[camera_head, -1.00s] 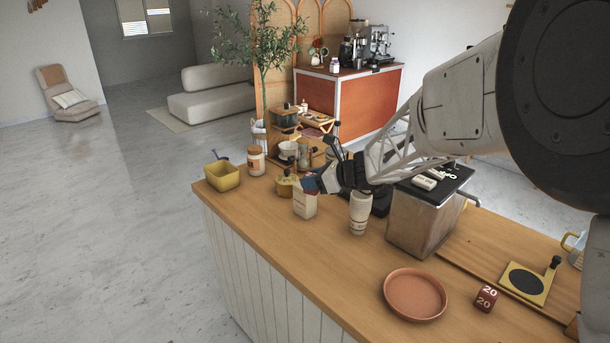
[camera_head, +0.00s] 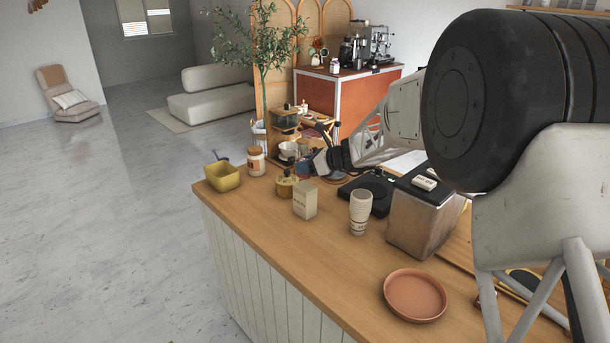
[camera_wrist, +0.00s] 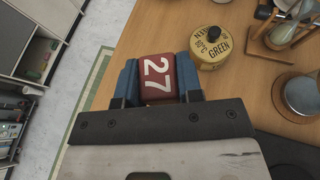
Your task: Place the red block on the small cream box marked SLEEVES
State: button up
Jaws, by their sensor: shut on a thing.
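My gripper (camera_head: 308,167) is shut on a red block marked 27 (camera_wrist: 157,78), held between the blue finger pads in the wrist view. In the head view the block is too small to make out clearly. The small cream box (camera_head: 305,201) stands upright on the counter, its top bare; its lettering is too small to read. My gripper appears above and behind the box, apart from it. The box does not show in the wrist view.
A yellow tin (camera_head: 285,187) stands behind the box and beside the block in the wrist view (camera_wrist: 210,45). A cup stack (camera_head: 360,212) and a black scale (camera_head: 368,194) are to the right, a yellow tub (camera_head: 222,176) to the left. A terracotta plate (camera_head: 415,295) is in front.

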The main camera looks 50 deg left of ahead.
dwell(0.3)
jog(key=shift+f, duration=1.8)
jog(key=shift+f, duration=0.1)
jog(key=o, duration=0.9)
jog(key=v, duration=1.2)
jog(key=shift+r, duration=0.2)
